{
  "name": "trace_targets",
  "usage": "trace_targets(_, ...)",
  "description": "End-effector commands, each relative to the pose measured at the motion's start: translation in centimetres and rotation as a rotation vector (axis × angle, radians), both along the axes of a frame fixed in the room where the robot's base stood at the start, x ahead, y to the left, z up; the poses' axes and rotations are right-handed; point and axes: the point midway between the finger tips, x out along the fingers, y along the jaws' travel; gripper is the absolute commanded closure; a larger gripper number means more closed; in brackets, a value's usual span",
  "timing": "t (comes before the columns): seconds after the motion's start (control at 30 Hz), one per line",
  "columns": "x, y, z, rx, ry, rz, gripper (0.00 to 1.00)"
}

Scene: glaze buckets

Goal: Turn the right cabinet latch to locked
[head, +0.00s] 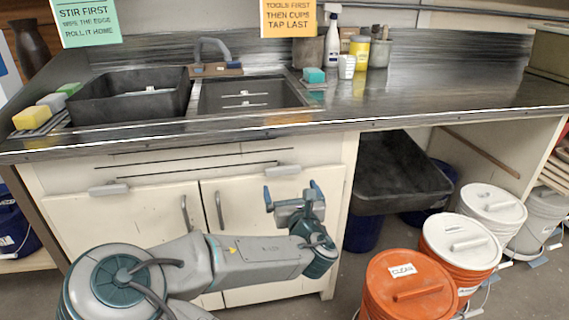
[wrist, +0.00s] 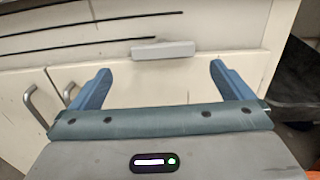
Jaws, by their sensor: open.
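The right cabinet latch (head: 283,170) is a light grey bar lying about level, at the top edge of the right white cabinet door (head: 250,205). It also shows in the wrist view (wrist: 162,50), ahead of and between my fingertips. My gripper (head: 292,190) is open and empty, its blue fingers spread to either side, just below and in front of the latch. In the wrist view my gripper (wrist: 163,78) frames the latch with a gap; nothing touches it. A similar left latch (head: 108,189) sits above the left door.
Curved door handles (head: 219,211) stand out below and left of my gripper. The counter edge (head: 290,127) overhangs above. At right are a black tray (head: 395,180), an orange lidded bucket (head: 408,285) and white-lidded buckets (head: 462,240). Sinks (head: 250,95) are set in the counter.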

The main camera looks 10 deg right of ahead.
Motion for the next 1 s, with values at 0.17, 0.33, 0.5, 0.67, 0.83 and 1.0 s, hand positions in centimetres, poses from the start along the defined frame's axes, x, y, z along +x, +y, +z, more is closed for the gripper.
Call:
trace_targets(0.17, 0.6, -0.4, 0.3, 0.002, 0.005, -0.006, 0.00)
trace_targets(0.33, 4.2, -0.3, -0.4, 0.004, 0.001, -0.003, 0.00)
trace_targets(0.5, 6.9, -0.3, -0.4, 0.004, 0.002, -0.004, 0.00)
trace_targets(0.67, 8.3, -0.3, -0.3, 0.004, 0.003, -0.004, 0.00)
trace_targets(0.83, 8.8, -0.3, -0.3, 0.004, 0.003, -0.005, 0.00)
trace_targets(1.0, 8.8, -0.3, -0.3, 0.004, 0.003, -0.005, 0.00)
